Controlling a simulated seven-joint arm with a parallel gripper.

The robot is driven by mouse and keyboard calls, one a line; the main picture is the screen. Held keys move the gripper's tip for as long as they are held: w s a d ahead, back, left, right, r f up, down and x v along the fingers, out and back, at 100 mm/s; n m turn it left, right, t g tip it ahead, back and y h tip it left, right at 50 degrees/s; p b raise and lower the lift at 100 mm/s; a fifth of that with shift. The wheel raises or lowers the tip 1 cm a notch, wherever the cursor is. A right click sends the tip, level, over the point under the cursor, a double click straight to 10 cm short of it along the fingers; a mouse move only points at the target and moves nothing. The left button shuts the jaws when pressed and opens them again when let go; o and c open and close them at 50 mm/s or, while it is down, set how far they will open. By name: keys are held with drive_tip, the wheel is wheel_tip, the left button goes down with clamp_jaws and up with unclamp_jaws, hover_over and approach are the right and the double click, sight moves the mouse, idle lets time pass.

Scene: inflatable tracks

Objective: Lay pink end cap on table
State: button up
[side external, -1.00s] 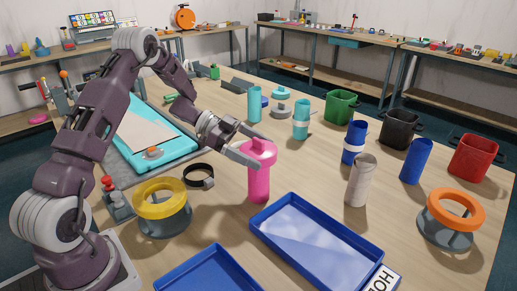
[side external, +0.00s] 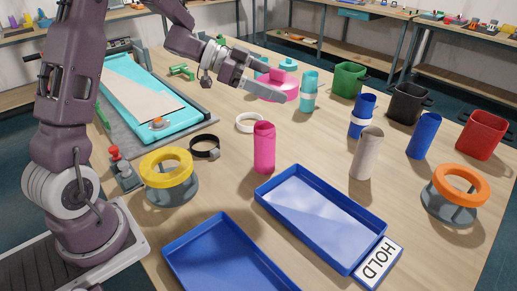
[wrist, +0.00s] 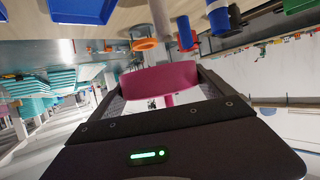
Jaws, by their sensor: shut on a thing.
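The pink end cap (side external: 284,92) is a wide disc with a raised knob. It is held between the fingers of my gripper (side external: 256,80), beyond the pink tube in the side view. In the wrist view the cap (wrist: 165,86) fills the space between my fingers (wrist: 165,97). I cannot tell exactly how high it is above the table (side external: 215,205). The pink tube (side external: 264,148) stands upright and open-topped, apart from my gripper.
A white ring (side external: 250,122) and a black clamp ring (side external: 205,147) lie nearby. A teal tube (side external: 308,92) stands just right of the cap. Two blue trays (side external: 262,188) are in front.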

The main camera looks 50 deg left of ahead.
drive_tip(key=s+f+n+t+y, duration=0.3)
drive_tip(key=s+n+t+y, duration=0.1)
drive_tip(key=s+n+y, duration=0.2)
drive_tip(key=shift+m+g+h, duration=0.3)
drive_tip(key=shift+m+h, duration=0.1)
drive_tip(key=w+r, duration=0.4)
drive_tip(key=w+a+r, duration=0.1)
drive_tip(key=w+r, duration=0.1)
drive_tip(key=shift+w+a+r, duration=0.1)
drive_tip(key=shift+w+r, duration=0.2)
drive_tip(key=w+a+m+h, duration=0.1)
drive_tip(key=w+a, duration=0.1)
drive_tip(key=w, duration=0.6)
drive_tip(key=m+g+h, duration=0.2)
hover_over(298, 144)
wheel_tip(298, 144, down, 3)
wheel_tip(298, 144, down, 26)
drive_tip(key=shift+r, duration=0.1)
drive_tip(key=shift+f, duration=0.3)
drive_tip(key=shift+s+f, duration=0.1)
drive_tip(key=shift+f, duration=0.15)
drive_tip(key=o, duration=1)
drive_tip(key=shift+f, duration=0.1)
